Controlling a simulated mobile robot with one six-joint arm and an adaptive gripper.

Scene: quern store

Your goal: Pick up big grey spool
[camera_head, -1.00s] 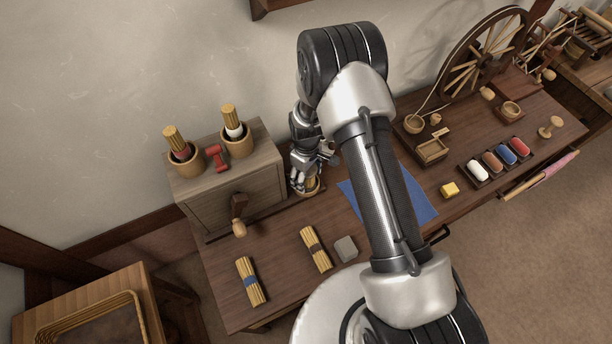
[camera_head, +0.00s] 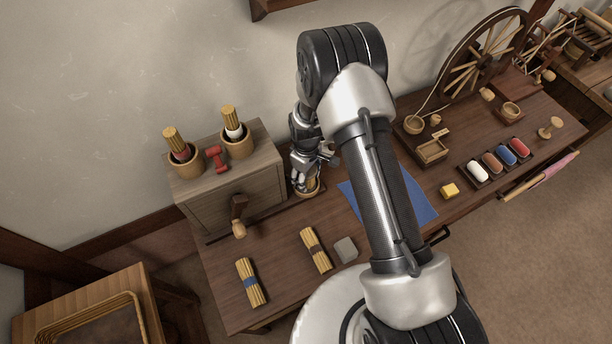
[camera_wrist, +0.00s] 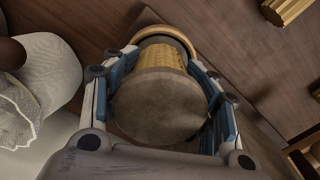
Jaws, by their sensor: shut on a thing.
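My gripper (camera_wrist: 165,95) is shut on the big grey spool, with one blue-padded finger on each side of it. In the wrist view the spool (camera_wrist: 160,108) shows a broad, round grey-brown end towards the camera and a yellow ribbed body behind it. A pale wooden ring (camera_wrist: 178,34) shows around its far end; I cannot tell whether it is a separate cup. In the head view the spool (camera_head: 309,186) shows as a small yellow and dark shape under my gripper (camera_head: 310,168), beside the wooden box. My fingers partly hide it there.
The wooden box (camera_head: 250,182) with two cups stands close on the left. Banded bundles (camera_head: 251,282) (camera_head: 316,250) and a grey block (camera_head: 346,249) lie in front. A blue cloth (camera_head: 420,205) is on the right. A spinning wheel (camera_head: 485,55) stands further right.

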